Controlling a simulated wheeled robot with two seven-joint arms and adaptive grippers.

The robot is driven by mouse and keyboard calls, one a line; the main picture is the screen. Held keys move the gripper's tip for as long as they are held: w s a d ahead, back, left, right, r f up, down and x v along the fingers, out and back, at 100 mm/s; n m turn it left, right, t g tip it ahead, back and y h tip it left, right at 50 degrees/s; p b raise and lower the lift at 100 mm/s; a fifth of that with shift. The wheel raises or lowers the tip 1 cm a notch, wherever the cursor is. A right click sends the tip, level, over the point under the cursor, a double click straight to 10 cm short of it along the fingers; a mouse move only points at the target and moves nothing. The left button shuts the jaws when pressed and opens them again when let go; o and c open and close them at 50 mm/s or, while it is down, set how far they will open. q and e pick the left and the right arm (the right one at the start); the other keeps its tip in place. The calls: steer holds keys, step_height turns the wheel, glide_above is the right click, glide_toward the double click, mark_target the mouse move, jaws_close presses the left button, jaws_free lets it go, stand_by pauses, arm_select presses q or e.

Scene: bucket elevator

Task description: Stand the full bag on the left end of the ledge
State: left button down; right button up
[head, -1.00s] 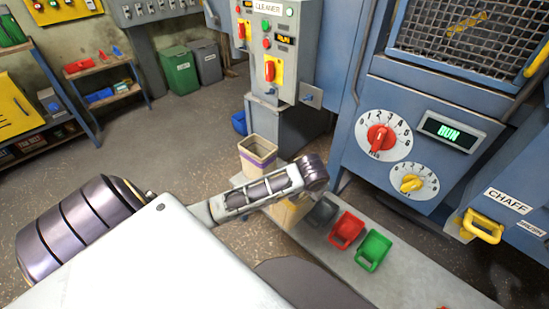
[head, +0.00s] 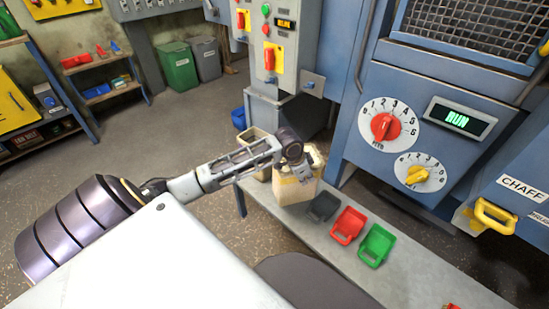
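A cream, full-looking bag (head: 292,192) stands upright near the left end of the grey ledge (head: 350,262), beside the dark grey scoop. My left gripper (head: 304,175) is at the bag's upper part, overlapping its top edge, and points down. Its fingers are small and partly lost against the bag, so I cannot tell whether they grip it. The arm hides part of the bag's top left. My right gripper is not in view.
A dark grey scoop (head: 323,207), a red scoop (head: 347,226) and a green scoop (head: 376,246) lie along the ledge right of the bag. A cream bin (head: 252,138) stands behind my arm. The blue machine (head: 365,165) rises behind the ledge.

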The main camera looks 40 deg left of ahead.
arm_select(q)
steer(key=w+a+m+g+h+b, duration=0.1)
steer(key=w+a+m+b, duration=0.1)
steer(key=w+a+b, duration=0.1)
steer(key=shift+w+a+r+m, duration=0.2)
steer(key=shift+w+a+m, duration=0.25)
steer(key=shift+a, duration=0.9)
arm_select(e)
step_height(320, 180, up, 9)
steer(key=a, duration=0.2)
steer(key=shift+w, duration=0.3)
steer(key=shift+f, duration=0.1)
arm_select(q)
step_height(320, 180, down, 6)
steer(key=b, duration=0.1)
steer(key=shift+f+b, duration=0.15)
steer(key=shift+b, duration=0.2)
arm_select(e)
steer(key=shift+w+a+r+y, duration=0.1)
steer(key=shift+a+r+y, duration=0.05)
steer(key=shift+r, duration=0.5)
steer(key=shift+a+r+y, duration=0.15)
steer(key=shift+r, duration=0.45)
arm_select(q)
steer(key=shift+f, duration=0.1)
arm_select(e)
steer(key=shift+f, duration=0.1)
